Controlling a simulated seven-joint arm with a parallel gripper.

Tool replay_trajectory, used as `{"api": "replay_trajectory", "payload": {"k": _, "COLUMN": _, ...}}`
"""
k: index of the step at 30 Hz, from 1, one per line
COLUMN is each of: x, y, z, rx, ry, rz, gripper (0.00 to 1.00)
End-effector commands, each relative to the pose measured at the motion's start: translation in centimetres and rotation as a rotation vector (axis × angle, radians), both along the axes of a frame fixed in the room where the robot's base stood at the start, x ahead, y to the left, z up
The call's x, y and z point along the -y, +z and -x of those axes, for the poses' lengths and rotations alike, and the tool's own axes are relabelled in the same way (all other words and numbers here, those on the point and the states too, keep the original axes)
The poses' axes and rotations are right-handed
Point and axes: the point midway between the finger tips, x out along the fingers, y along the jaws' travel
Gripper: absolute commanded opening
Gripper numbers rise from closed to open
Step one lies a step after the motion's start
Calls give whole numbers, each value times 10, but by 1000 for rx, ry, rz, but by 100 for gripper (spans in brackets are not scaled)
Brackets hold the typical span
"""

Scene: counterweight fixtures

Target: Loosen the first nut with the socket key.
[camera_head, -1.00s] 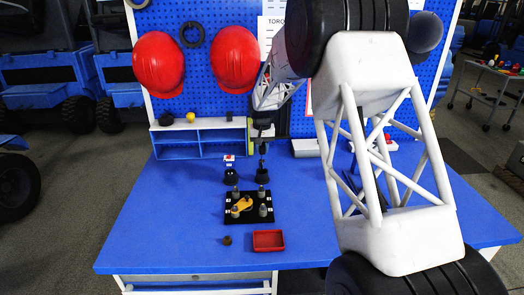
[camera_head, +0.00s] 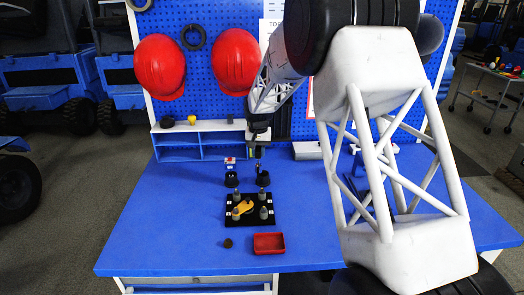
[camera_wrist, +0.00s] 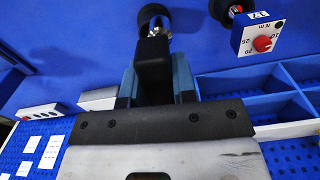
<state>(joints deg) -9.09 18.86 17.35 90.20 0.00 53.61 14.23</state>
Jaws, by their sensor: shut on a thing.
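My gripper (camera_head: 258,150) is above the back of the blue table, behind the black fixture plate. In the wrist view my gripper (camera_wrist: 155,88) is shut on a black block-like handle, which I take to be the socket key (camera_wrist: 153,55). Metal shows beyond the handle, near a black round holder (camera_wrist: 154,14); I cannot tell whether the key is inside it. The black fixture plate (camera_head: 265,220) carries several grey upright posts and a yellow piece (camera_head: 244,208). Which post bears the first nut is too small to tell.
A red tray (camera_head: 269,251) and a small dark round part (camera_head: 228,243) lie in front of the plate. Another black holder (camera_head: 231,181) stands left of my gripper. A torque dial box (camera_wrist: 262,37) is nearby. A blue shelf (camera_head: 185,148) stands behind; the table's left side is clear.

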Motion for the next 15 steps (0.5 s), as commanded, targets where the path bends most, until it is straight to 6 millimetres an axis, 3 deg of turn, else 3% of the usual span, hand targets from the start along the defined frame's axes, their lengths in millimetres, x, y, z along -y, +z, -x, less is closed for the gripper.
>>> {"api": "replay_trajectory", "payload": {"k": 15, "x": -61, "y": 33, "z": 106, "rx": 1, "ry": -324, "rz": -1, "gripper": 0}}
